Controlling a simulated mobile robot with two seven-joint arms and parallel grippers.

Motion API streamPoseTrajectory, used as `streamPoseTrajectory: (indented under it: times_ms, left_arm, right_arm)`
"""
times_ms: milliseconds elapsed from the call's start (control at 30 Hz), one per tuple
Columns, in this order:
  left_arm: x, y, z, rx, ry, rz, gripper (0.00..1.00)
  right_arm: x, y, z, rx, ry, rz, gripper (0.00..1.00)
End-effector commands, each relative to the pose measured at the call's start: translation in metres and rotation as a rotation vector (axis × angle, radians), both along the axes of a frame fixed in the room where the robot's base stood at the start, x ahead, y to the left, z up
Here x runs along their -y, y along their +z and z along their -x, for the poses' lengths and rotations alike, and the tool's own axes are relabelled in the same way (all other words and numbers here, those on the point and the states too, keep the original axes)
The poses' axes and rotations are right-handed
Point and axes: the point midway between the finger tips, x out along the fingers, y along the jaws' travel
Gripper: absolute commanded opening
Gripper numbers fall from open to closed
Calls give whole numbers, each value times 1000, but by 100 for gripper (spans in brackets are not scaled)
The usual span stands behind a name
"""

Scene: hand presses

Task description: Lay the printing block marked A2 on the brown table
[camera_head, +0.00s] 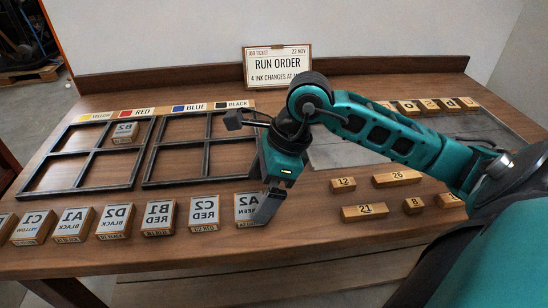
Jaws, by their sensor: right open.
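The printing block marked A2 (245,207) is a wooden block with a pale, mirrored face. It sits at the right end of the front row of blocks, on the brown table (320,245). My right gripper (264,209) points down over its right side, with a dark grey finger covering part of that edge. The jaws are open; the other finger and any contact with the block are hard to make out. My left gripper is out of view.
More blocks stand left of A2, the nearest being C2 (204,213). A dark divided frame (136,178) holds block B2 (124,132). Numbered wooden pieces (365,211) lie to the right. The job ticket (277,66) stands behind. The table's front strip is clear.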

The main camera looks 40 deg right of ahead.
Motion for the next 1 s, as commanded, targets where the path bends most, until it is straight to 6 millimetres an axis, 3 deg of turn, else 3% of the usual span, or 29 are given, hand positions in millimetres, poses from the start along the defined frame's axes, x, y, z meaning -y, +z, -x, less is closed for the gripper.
streamPoseTrajectory:
  times_ms: [33, 200, 400, 1000]
  left_arm:
    - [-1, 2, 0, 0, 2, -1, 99]
    - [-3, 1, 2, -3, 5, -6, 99]
    - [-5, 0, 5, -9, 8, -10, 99]
    - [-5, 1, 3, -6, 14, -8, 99]
  right_arm:
    - [5, 14, 1, 5, -2, 4, 99]
    - [17, 47, 9, 3, -2, 4, 99]
    - [26, 74, 15, 2, -2, 1, 99]
    - [29, 81, 17, 0, -1, 0, 99]
